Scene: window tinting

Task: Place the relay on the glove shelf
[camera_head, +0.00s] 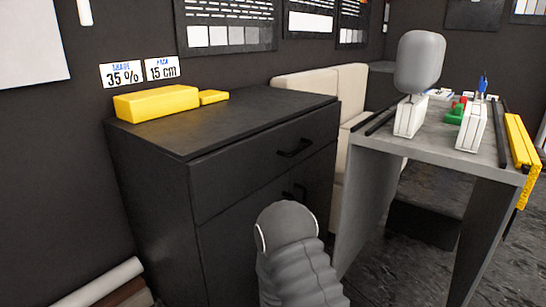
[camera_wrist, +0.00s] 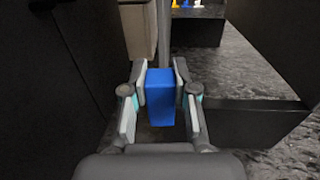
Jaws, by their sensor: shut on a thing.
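In the wrist view, my gripper (camera_wrist: 161,84) is shut on a blue box-shaped block, which I take to be the relay (camera_wrist: 162,103). One finger presses on each side of it. The block is held in the air over a dark floor area, and its underside is hidden. In the head view, neither the block nor the gripper fingers can be seen; only a grey part of my arm shows at the bottom. I cannot tell which surface, if any, is the glove shelf.
A black drawer cabinet (camera_head: 235,130) stands at the left, with a large yellow block (camera_head: 156,103) and a small yellow block (camera_head: 213,97) on top. A grey table (camera_head: 432,146) with several items stands at the right. A cream seat (camera_head: 345,95) is between them.

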